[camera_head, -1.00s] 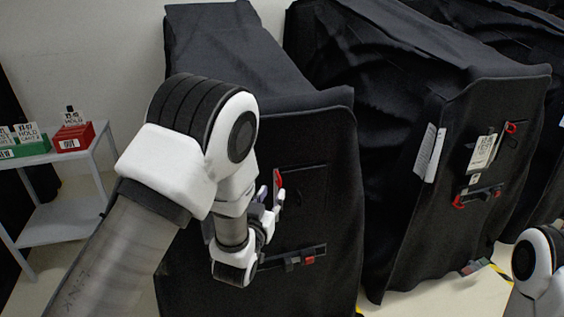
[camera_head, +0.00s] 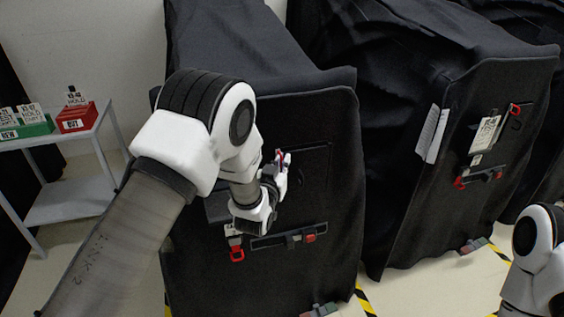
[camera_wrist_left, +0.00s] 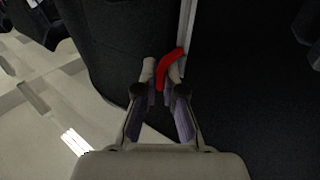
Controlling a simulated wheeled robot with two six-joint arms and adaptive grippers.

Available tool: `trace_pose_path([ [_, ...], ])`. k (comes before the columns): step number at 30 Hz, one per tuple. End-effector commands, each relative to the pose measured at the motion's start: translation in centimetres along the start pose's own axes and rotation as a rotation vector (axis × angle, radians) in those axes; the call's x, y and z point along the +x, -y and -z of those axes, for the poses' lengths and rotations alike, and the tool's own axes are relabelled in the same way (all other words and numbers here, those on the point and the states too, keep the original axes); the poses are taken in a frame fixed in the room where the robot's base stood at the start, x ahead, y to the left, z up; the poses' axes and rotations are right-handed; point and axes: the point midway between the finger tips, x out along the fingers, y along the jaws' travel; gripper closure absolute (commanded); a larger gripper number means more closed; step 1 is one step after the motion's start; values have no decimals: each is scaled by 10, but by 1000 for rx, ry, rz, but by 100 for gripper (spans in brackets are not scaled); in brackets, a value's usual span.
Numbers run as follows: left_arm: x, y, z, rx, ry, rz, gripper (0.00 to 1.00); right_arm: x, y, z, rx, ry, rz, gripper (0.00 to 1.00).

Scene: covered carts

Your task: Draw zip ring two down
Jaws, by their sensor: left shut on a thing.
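My left gripper (camera_head: 283,160) is in front of the nearest cart's black cover (camera_head: 335,130). It is shut on a red zip ring (camera_head: 280,154), mostly hidden by the fingers in the head view. In the left wrist view, the red ring (camera_wrist_left: 171,68) shows bent between the two fingertips (camera_wrist_left: 161,75), beside a pale vertical strip (camera_wrist_left: 187,28). I cannot tell from the frames which number this ring bears. My right arm enters at the lower right; its gripper is out of view.
A second covered cart (camera_head: 405,190) stands right. A grey shelf (camera_head: 65,195) with red and green boxes stands left.

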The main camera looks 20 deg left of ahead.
Motion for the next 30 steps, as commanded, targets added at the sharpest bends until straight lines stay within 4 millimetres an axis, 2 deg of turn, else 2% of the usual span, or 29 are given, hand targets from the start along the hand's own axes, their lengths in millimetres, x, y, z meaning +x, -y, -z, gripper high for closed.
trace_pose_path([
  [4,0,0,-5,0,0,0,100,4,0,0,0,0,0,60],
  [8,0,0,-26,0,0,0,100,22,0,0,0,0,0,60],
  [18,0,0,-125,0,2,0,100,96,-1,0,0,0,0,60],
  [21,0,0,-141,0,1,0,100,107,-1,0,0,0,0,60],
  [24,0,0,-146,0,1,1,100,109,-1,0,0,0,0,60],
  [30,0,0,-144,0,0,1,100,106,-1,0,0,0,0,60],
])
